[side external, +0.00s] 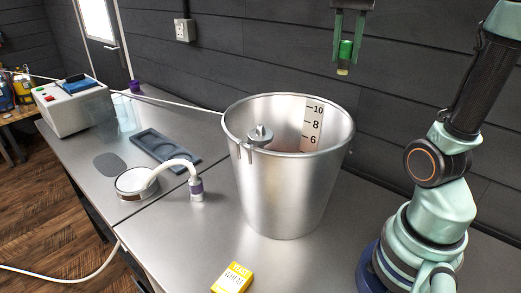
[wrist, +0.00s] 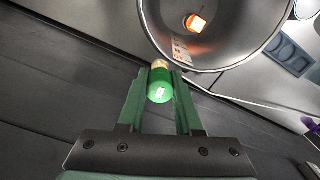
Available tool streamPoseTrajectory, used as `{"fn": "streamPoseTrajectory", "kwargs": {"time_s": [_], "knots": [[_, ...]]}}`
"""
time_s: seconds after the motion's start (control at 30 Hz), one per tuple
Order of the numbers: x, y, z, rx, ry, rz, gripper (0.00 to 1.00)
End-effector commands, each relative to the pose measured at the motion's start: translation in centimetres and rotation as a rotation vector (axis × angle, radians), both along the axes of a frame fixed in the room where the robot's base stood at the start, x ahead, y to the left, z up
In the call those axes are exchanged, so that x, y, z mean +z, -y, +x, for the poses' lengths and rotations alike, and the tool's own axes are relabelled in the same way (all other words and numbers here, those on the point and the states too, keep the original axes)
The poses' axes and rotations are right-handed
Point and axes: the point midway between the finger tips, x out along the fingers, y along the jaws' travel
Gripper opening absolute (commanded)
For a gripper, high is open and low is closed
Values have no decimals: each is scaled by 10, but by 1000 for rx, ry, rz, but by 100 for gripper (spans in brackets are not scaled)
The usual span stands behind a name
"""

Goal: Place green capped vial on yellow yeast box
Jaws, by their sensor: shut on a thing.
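The green capped vial (side external: 344,54) is held upright between the two green fingers of my gripper (side external: 346,48), high above the table and behind the right rim of the metal pot in the side view. In the wrist view the vial (wrist: 160,84) sits between the fingertips of my gripper (wrist: 160,85), with its green cap towards the camera. The yellow yeast box (side external: 232,278) lies flat on the table at the front, well below my gripper and to its left. It is not seen in the wrist view.
A tall metal pot (side external: 285,195) with a scale inside stands between the box and my gripper; a grey part (side external: 260,136) hangs on its rim. A hose with a white-topped disc (side external: 136,182), a grey tray (side external: 165,148) and a white device (side external: 74,107) stand left. Table around the box is clear.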

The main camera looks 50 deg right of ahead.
Motion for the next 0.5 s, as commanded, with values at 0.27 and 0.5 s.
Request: {"fn": "streamPoseTrajectory", "kwargs": {"time_s": [0.27, 0.5], "knots": [[0, -92, 42, 375, 0, 0, 0], [0, -177, 54, 686, 0, 0, 0]]}}
